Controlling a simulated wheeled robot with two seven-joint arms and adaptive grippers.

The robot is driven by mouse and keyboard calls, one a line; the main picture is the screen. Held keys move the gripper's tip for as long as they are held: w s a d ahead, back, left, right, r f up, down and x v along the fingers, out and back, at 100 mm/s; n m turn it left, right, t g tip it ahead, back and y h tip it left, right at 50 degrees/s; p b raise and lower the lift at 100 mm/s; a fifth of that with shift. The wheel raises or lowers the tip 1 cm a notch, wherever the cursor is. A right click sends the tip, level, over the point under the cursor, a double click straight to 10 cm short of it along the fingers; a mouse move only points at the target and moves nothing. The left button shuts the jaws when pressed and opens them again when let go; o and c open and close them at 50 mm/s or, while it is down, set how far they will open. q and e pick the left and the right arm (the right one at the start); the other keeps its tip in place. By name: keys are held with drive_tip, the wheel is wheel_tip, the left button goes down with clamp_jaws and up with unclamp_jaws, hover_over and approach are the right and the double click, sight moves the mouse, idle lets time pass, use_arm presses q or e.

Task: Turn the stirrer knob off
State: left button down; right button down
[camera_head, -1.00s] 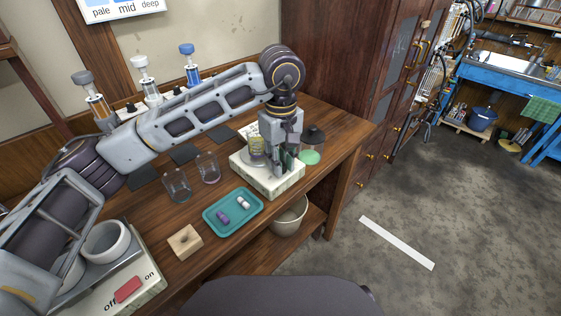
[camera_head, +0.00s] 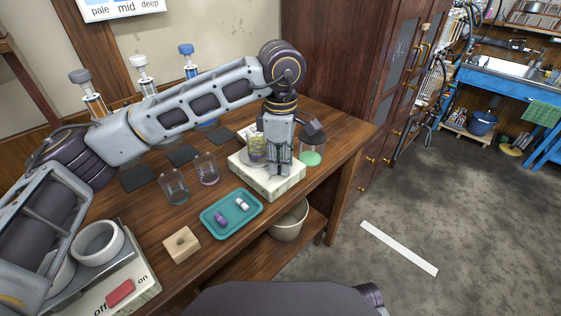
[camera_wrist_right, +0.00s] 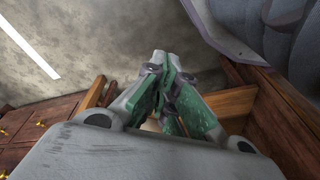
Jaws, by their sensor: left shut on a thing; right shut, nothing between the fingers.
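The cream stirrer box (camera_head: 266,184) stands near the right end of the wooden bench, with a glass vessel holding something yellowish (camera_head: 257,148) on it. My left gripper (camera_head: 279,170) comes down from above, with its fingertips at the front of the box top, just right of the vessel. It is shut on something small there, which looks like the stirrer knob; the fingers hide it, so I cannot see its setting. My right gripper (camera_wrist_right: 161,68) shows only in the right wrist view. It is shut and empty, away from the box.
A jar with a green bottom (camera_head: 311,158) stands close right of the box. Two glasses (camera_head: 173,186), a teal tray (camera_head: 209,229) and a wooden block (camera_head: 181,245) are to the left. A box with a red switch (camera_head: 119,292) is at lower left.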

use_arm(q)
drive_tip(key=shift+n, duration=0.7)
drive_tip(key=n, duration=0.3)
drive_tip(key=shift+b, duration=0.35)
drive_tip(key=shift+n, duration=0.7)
use_arm(e)
drive_tip(key=shift+w+a+r, duration=0.15)
drive_tip(key=shift+r, duration=0.45)
use_arm(q)
drive_tip(key=c, duration=1.4)
unclamp_jaws()
drive_tip(key=shift+d, duration=0.1)
drive_tip(key=shift+o, duration=0.7)
use_arm(e)
drive_tip(key=shift+w+r, duration=0.1)
drive_tip(key=shift+w, duration=0.05)
